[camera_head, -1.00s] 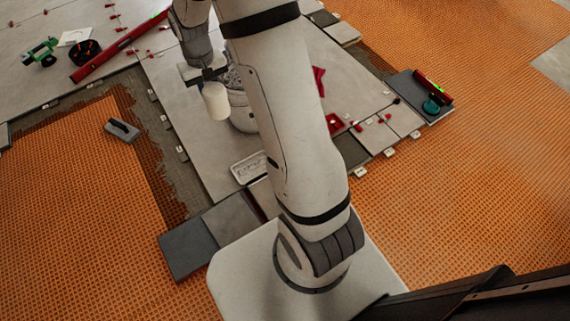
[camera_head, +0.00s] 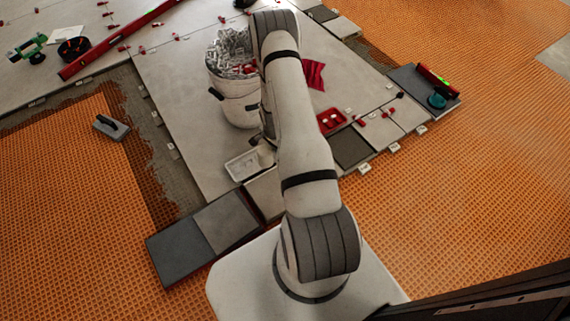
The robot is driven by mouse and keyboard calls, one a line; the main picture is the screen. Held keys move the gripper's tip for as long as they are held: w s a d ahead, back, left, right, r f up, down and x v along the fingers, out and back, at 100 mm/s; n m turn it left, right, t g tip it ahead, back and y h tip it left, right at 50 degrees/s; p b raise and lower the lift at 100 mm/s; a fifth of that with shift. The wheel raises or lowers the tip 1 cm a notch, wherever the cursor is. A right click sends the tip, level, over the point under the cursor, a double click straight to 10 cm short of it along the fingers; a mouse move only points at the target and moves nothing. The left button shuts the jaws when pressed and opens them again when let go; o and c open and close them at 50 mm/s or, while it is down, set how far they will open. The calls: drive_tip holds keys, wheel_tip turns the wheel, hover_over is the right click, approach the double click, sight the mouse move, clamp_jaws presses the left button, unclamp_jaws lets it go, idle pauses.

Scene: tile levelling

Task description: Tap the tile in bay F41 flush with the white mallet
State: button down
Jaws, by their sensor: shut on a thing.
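My gripper (camera_head: 258,140) is mostly hidden behind my own arm; only a small dark part shows at the arm's left edge. Just below it, a pale piece that looks like the white mallet's head (camera_head: 266,154) shows beside the right end of a white tray. The mallet's handle and the grip on it are hidden. Small white bay labels (camera_head: 365,170) line the edge of the tiled strip, too small to read, so I cannot tell which bay is F41. Grey tiles (camera_head: 398,117) lie in the strip right of my arm; their heights cannot be judged.
A red tray (camera_head: 331,119) and red cloth (camera_head: 313,76) lie to the right. A grey float (camera_head: 111,127) rests left; a red level (camera_head: 120,40) lies at the back.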

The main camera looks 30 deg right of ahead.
drive_tip(key=s+f+b, duration=0.1)
drive_tip(key=f+b, duration=0.1)
drive_tip(key=f, duration=0.3)
drive_tip(key=d+f+m+b, duration=0.1)
drive_tip(key=f+b, duration=0.1)
drive_tip(key=f, duration=0.3)
drive_tip(key=s+f+m+b, duration=0.1)
drive_tip(key=f+b, duration=0.1)
drive_tip(key=f, duration=0.3)
drive_tip(key=shift+s+d+f, duration=0.1)
drive_tip(key=shift+s+d, duration=0.2)
drive_tip(key=shift+s, duration=0.05)
drive_tip(key=shift+r, duration=0.2)
wheel_tip(320, 180, up, 4)
drive_tip(key=p, duration=0.2)
drive_tip(key=shift+r+p, duration=0.1)
drive_tip(key=shift+p, duration=0.3)
wheel_tip(320, 180, down, 6)
drive_tip(key=b, duration=0.5)
drive_tip(key=shift+r, duration=0.1)
wheel_tip(320, 180, up, 6)
drive_tip(key=p, duration=0.3)
drive_tip(key=shift+f, duration=0.2)
